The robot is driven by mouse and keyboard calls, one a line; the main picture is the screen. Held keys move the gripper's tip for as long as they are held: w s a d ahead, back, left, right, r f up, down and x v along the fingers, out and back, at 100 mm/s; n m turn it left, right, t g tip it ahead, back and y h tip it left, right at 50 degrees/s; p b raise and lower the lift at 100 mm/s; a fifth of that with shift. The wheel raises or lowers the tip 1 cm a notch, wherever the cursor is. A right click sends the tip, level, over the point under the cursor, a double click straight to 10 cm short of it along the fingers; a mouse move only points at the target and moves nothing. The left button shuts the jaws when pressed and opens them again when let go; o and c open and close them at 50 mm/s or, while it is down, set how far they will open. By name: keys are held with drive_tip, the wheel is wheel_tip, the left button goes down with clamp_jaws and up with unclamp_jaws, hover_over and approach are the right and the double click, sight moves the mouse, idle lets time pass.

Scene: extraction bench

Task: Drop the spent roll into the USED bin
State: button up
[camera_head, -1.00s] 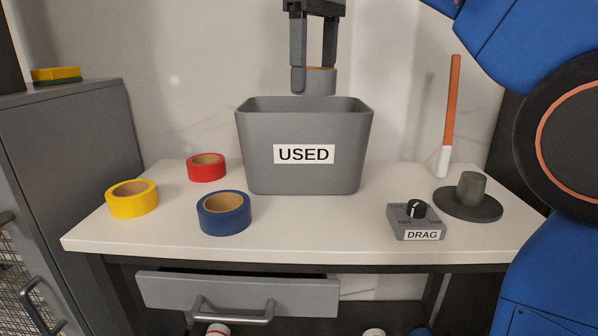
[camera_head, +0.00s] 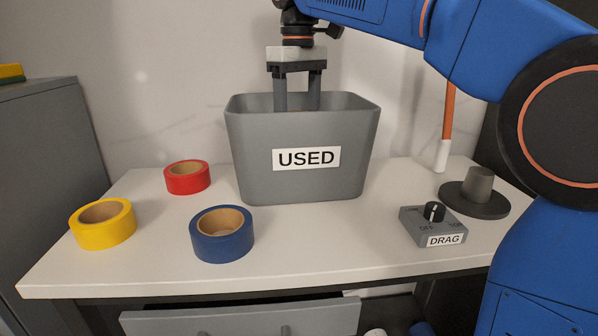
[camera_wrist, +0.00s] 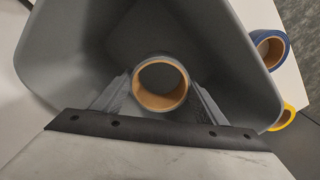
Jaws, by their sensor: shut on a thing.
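The USED bin (camera_head: 258,170) is a grey open-topped bin with a white label, upright on the bench. Its inside wall (camera_wrist: 75,50) fills much of the wrist view. My gripper (camera_head: 298,98) points down into the bin, with its fingertips hidden behind the front wall in the head view. In the wrist view it is shut on the spent roll (camera_wrist: 160,103), a thin ring with a brown cardboard core, held between the two fingers inside the bin. The roll is hidden in the head view. I cannot tell whether it touches the bin floor.
Red (camera_head: 187,181), yellow (camera_head: 103,230) and blue (camera_head: 222,243) tape rolls stand left of the bin. A DRAG dial box (camera_head: 433,226), a dark round stand (camera_head: 475,197) and an orange-handled tool (camera_head: 449,115) are at the right. The bench front is clear.

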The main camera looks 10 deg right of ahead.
drive_tip(key=shift+f, duration=4.6)
drive_tip(key=shift+f, duration=0.55)
drive_tip(key=o, duration=1)
drive_tip(key=shift+r, duration=0.1)
wheel_tip(320, 180, up, 13)
